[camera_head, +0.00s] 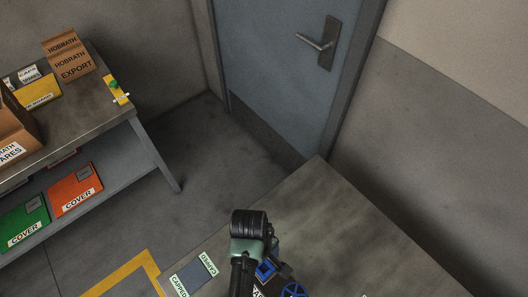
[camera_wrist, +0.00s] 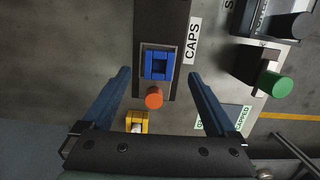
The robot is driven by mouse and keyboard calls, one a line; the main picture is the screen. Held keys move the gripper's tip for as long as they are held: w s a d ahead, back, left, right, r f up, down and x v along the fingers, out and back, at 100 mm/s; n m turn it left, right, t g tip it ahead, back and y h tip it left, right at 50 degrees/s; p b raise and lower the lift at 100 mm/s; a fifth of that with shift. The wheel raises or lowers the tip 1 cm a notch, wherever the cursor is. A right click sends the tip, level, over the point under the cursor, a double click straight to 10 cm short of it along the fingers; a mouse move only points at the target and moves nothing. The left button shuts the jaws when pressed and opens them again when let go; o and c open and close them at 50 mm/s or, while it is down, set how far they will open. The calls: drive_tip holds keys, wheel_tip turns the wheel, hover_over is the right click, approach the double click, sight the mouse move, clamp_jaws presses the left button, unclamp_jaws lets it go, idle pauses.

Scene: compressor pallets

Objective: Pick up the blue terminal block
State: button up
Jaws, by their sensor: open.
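Nothing is held. The height between fingertips and block is hard to tell. In the head view my arm reaches down at the bottom middle, and a bright blue square piece (camera_head: 265,270) shows beside it; my fingers are not clearly visible there.
An orange cylinder (camera_wrist: 154,97) and a yellow block (camera_wrist: 137,122) lie close below the blue block in the wrist view. A green cylinder (camera_wrist: 276,84) is at right. A blue wheel (camera_head: 293,290) is on the bench (camera_head: 350,235), whose far part is clear.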

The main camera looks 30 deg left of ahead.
sight(264, 269)
drive_tip(key=shift+d+f+p, duration=0.15)
drive_tip(key=shift+f+p, duration=0.15)
drive_tip(key=shift+f, duration=2.3)
drive_tip(key=c, duration=1.4)
drive_tip(key=shift+c, duration=0.3)
drive_tip(key=shift+r, duration=0.15)
